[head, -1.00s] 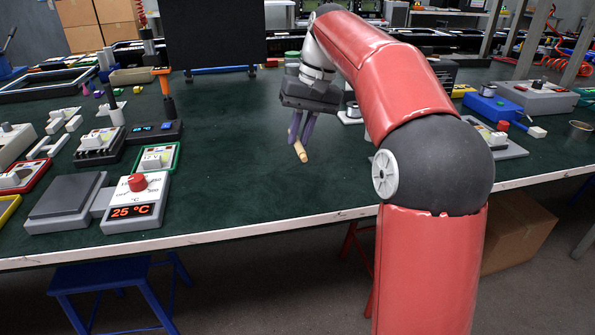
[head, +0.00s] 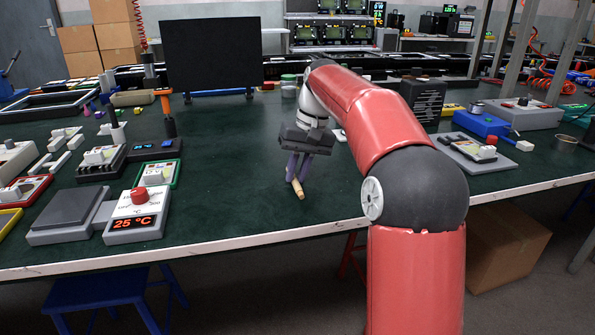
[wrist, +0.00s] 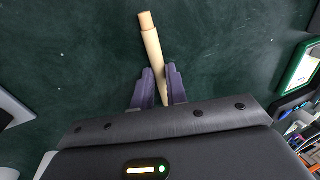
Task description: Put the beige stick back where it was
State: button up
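The beige stick (head: 298,190) is a short wooden piece with a stepped, thinner end, and it slants down from my gripper (head: 294,180) in the head view. In the wrist view the stick (wrist: 152,48) runs between the two purple fingers of my gripper (wrist: 159,80), which are shut on it. Its far end points away from the fingers. The gripper is over the green tabletop, in the open middle part of the table. I cannot tell whether the stick's tip touches the surface.
The green table (head: 232,185) is clear around the gripper. A black monitor (head: 211,55) stands behind. A blue box (head: 482,122) is at the right.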

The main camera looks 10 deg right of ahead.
jog(key=shift+f, duration=0.25)
jog(key=shift+p+v, duration=0.8)
jog(key=shift+v, duration=5.55)
jog(key=s+a+t+h, duration=0.1)
jog(key=s+a, duration=0.3)
jog(key=s, duration=0.3)
jog(key=s+f+t, duration=0.1)
jog(key=s+f, duration=0.5)
jog(key=s, duration=0.1)
jog(key=s+f+t+h, duration=0.1)
jog(key=s+f+t, duration=0.1)
jog(key=s+f, duration=0.4)
jog(key=s+f+t+h, duration=0.1)
jog(key=s+f, duration=0.5)
jog(key=s, duration=0.3)
jog(key=shift+s+d+f+t, duration=0.2)
jog(key=shift+s+t, duration=0.1)
jog(key=shift+s, duration=0.1)
jog(key=shift+o, duration=0.5)
jog(key=shift+r, duration=0.1)
